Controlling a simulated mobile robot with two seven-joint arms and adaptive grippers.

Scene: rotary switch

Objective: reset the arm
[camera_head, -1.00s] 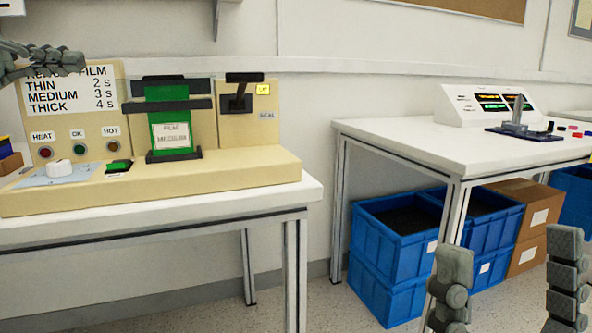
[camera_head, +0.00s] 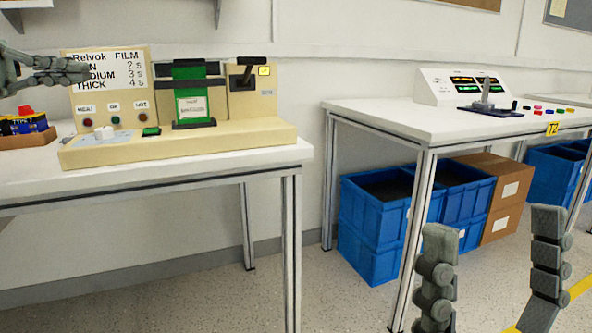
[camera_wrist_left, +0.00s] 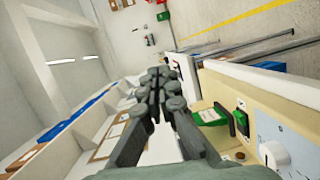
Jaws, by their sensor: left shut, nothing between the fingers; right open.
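My left gripper (camera_head: 86,71) is shut and empty, raised in front of the lettered sign (camera_head: 108,70) on the beige sealing machine (camera_head: 240,145). It covers part of the lettering. In the left wrist view its fingers (camera_wrist_left: 163,80) are together, with the machine to their right. The white rotary knob (camera_head: 104,132) sits on a pale plate at the machine's front left, apart from the gripper; it also shows in the left wrist view (camera_wrist_left: 275,155). My right gripper (camera_head: 490,275) is open and empty at the lower right, in front of the right table.
The machine stands on a white table (camera_head: 200,167). A second white table (camera_head: 400,118) carries a display console (camera_head: 465,88). Blue crates (camera_head: 375,215) and cardboard boxes (camera_head: 495,185) are below. A floor gap separates the tables.

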